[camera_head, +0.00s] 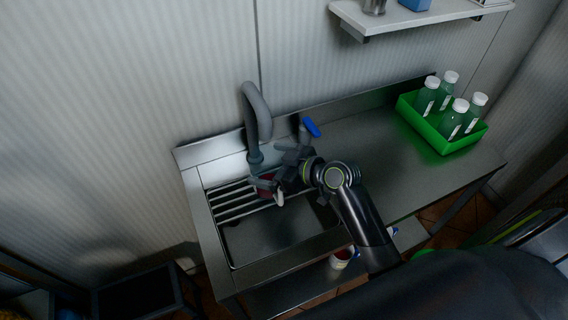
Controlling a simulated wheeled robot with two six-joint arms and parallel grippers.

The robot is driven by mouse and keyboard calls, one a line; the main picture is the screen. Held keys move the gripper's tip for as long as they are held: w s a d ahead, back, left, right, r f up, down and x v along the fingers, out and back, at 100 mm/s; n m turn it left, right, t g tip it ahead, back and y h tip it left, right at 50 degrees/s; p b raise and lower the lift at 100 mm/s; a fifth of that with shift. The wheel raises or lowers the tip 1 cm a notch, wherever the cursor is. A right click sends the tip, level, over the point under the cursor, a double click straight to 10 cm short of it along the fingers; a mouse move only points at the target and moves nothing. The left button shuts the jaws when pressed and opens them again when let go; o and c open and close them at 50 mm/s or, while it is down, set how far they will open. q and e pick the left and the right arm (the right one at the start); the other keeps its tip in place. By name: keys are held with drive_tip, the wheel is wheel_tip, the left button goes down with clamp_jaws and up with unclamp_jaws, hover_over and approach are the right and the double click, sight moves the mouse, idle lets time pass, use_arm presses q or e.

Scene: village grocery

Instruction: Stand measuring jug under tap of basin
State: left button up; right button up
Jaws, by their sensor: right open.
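The steel basin (262,240) is set in the left part of a metal counter, with a slatted rack (228,203) across its back. The grey tap (262,108) rises behind it and its spout curves over the back of the basin. A dark red vessel, apparently the measuring jug (265,191), stands at the rack below the tap, mostly hidden by my right gripper (272,184). That gripper is open close around or beside it; contact is hard to tell. My left gripper is out of view.
A blue lever (311,127) stands right of the tap, close to my right wrist. A green crate (438,137) holding several bottles is on the counter's right end. The counter between (385,150) is clear. A shelf (400,20) hangs above.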

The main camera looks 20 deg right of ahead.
drive_tip(key=b+v, duration=0.2)
drive_tip(key=v, duration=1)
drive_tip(key=shift+r, duration=0.1)
